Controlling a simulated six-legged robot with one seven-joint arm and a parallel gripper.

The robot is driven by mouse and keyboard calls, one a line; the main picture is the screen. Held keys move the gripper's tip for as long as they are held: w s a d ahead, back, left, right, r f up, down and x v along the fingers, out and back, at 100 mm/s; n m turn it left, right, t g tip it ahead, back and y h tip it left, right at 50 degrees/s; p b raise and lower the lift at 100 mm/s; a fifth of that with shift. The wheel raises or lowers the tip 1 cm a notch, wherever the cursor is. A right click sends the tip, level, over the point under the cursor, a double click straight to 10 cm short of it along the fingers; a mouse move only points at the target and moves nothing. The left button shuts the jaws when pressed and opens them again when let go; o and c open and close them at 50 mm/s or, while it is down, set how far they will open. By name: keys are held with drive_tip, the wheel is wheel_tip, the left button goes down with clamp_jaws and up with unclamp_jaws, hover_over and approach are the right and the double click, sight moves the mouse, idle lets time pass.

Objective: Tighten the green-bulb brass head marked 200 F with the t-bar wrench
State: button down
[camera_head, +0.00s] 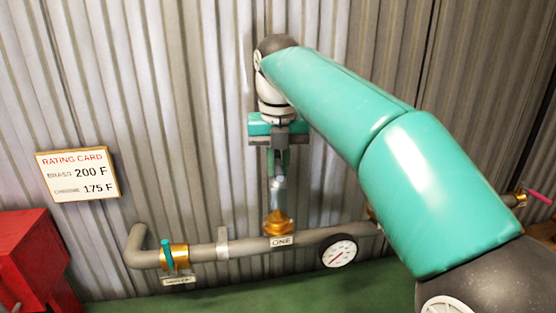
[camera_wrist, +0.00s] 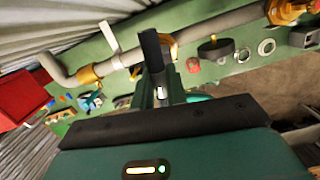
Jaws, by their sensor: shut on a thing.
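My gripper (camera_head: 278,165) points down above the brass fitting labelled ONE (camera_head: 278,222) on the grey pipe. It is shut on a slim, pale grey piece (camera_head: 277,188) that reaches down to that fitting. This seems to be the shaft of the t-bar wrench, but its bar is hidden by the jaws. The green-bulb brass head cannot be made out; it may be hidden at the fitting. In the wrist view, a dark finger (camera_wrist: 152,50) stands before the pipe.
The grey pipe (camera_head: 305,236) runs along a corrugated wall, with a teal-handled valve (camera_head: 168,256) at left and a round gauge (camera_head: 339,251) right of ONE. A red box (camera_head: 35,260) stands at far left. Several small parts, including a washer (camera_wrist: 266,47), lie on the green surface.

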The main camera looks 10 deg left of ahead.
drive_tip(key=shift+f, duration=1.9)
drive_tip(key=m, duration=0.4)
drive_tip(key=shift+m+h, duration=0.3)
drive_tip(key=shift+m, duration=0.6)
drive_tip(key=shift+m, duration=1)
drive_tip(key=shift+n, duration=0.6)
drive_tip(key=shift+r, duration=0.15)
